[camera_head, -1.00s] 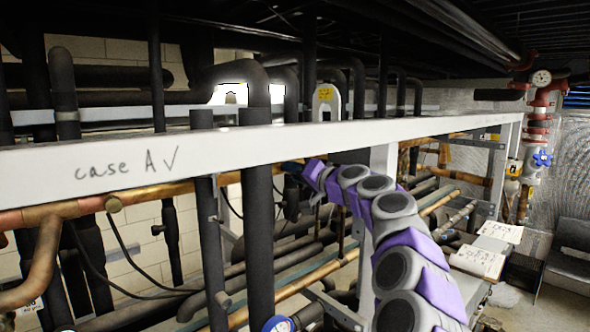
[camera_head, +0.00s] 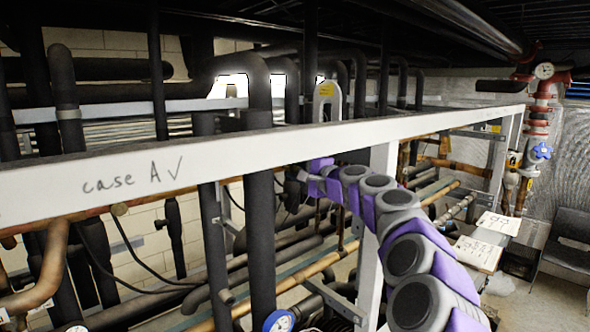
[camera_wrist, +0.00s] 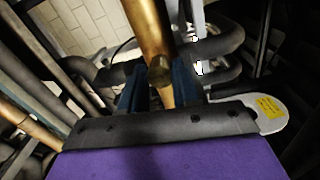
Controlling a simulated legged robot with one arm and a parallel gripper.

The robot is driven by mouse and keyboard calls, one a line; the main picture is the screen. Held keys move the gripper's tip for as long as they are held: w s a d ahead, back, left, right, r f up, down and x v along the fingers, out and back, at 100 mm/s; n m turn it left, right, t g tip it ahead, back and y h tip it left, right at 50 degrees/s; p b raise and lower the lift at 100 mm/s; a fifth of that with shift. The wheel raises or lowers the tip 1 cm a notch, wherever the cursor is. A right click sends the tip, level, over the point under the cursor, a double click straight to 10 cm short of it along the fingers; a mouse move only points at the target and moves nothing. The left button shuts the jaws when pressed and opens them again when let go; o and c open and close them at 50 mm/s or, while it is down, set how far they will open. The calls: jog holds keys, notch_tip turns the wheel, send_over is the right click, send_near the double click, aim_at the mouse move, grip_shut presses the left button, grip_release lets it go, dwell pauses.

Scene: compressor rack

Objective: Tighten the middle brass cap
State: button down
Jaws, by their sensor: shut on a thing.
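In the wrist view, a round brass cap (camera_wrist: 158,70) sits on a copper pipe (camera_wrist: 148,25). The two blue fingers of my gripper (camera_wrist: 160,78) stand on either side of the cap, and my gripper is shut on it. The finger contact is partly dark and hard to see. In the head view, my purple and grey arm reaches to the white beam, and the fingertips and this cap are hidden there. Which cap in the row is held cannot be told from position alone.
A white beam (camera_head: 130,180) marked "case A" crosses in front of the copper pipe. Dark vertical pipes (camera_head: 260,240) stand left of my arm. A lever with a yellow tag (camera_wrist: 268,108) is right of my gripper. A chair (camera_head: 565,248) stands far right.

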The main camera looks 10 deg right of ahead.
jog(key=shift+f+m, duration=0.2)
jog(key=shift+m, duration=1)
jog(key=shift+w+f, duration=0.1)
jog(key=c, duration=1.1)
grip_release()
jog(key=shift+c, duration=0.2)
jog(key=o, duration=0.3)
jog(key=shift+d, duration=0.25)
jog(key=shift+s+r, duration=0.2)
jog(key=shift+s+d+f, duration=0.1)
jog(key=shift+s+d, duration=0.2)
jog(key=shift+s, duration=0.2)
jog(key=b+v, duration=0.3)
jog(key=v, duration=1.2)
jog(key=shift+s+d+b, duration=0.25)
jog(key=shift+d+b, duration=0.1)
jog(key=shift+d, duration=0.05)
